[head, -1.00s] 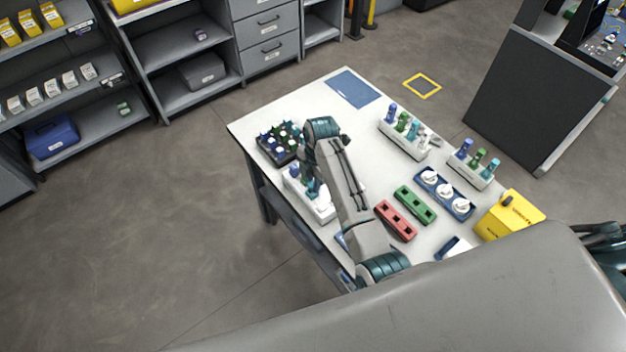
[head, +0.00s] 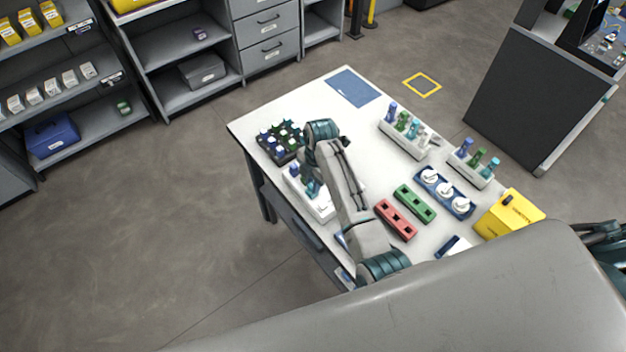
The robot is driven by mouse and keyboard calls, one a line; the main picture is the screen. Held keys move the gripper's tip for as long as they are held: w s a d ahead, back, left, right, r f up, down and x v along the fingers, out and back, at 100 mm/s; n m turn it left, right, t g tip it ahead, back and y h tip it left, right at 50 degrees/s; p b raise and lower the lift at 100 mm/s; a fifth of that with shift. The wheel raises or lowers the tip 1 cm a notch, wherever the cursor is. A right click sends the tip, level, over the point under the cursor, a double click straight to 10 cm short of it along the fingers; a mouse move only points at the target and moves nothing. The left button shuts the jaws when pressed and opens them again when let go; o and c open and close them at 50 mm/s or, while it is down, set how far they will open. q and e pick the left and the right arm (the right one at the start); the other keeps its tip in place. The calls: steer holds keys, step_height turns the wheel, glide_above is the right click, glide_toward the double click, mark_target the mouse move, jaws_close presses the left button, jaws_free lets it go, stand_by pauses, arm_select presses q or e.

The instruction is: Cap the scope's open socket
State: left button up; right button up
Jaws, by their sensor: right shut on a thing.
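A white device (head: 322,211), which I take to be the scope, sits near the table's left edge, partly hidden under my right arm. A small blue part (head: 294,170) shows at its far end. My right gripper (head: 313,190) points down at the white device, close above or at it. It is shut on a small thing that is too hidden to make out. The open socket cannot be made out. My left gripper is not in view.
A dark rack (head: 266,150) with blue and green pieces stands behind the device. Right of my arm are red (head: 396,229) and green (head: 422,201) blocks, a blue tray (head: 425,186) with white reels, two bottle racks and a yellow box (head: 497,222).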

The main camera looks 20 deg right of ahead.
steer(key=shift+f, duration=0.4)
stand_by(0.4)
steer(key=o, duration=0.9)
steer(key=shift+o, duration=0.2)
steer(key=shift+r, duration=3)
